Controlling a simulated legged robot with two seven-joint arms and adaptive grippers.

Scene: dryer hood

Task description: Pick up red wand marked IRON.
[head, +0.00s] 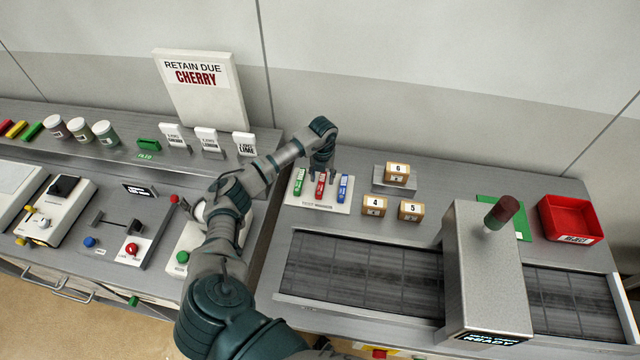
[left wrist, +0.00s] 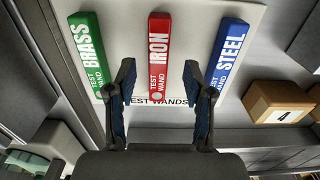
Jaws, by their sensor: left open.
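The red wand marked IRON (head: 320,187) lies on a white board labelled TEST WANDS (head: 312,207), between a green wand (head: 300,181) and a blue wand (head: 343,188). In the left wrist view the red wand (left wrist: 159,55) sits between the green BRASS wand (left wrist: 90,50) and the blue STEEL wand (left wrist: 225,60). My left gripper (head: 321,172) is over the board. In the left wrist view its open fingers (left wrist: 158,82) stand on either side of the red wand's lower part, apart from it. My right gripper is not in view.
Small boxes numbered 4 (head: 374,206), 5 (head: 411,210) and 6 (head: 397,173) stand right of the board. A conveyor (head: 360,270) runs in front, under a grey housing (head: 485,270). A red bin (head: 570,218) is at the far right. A shelf edge is at left.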

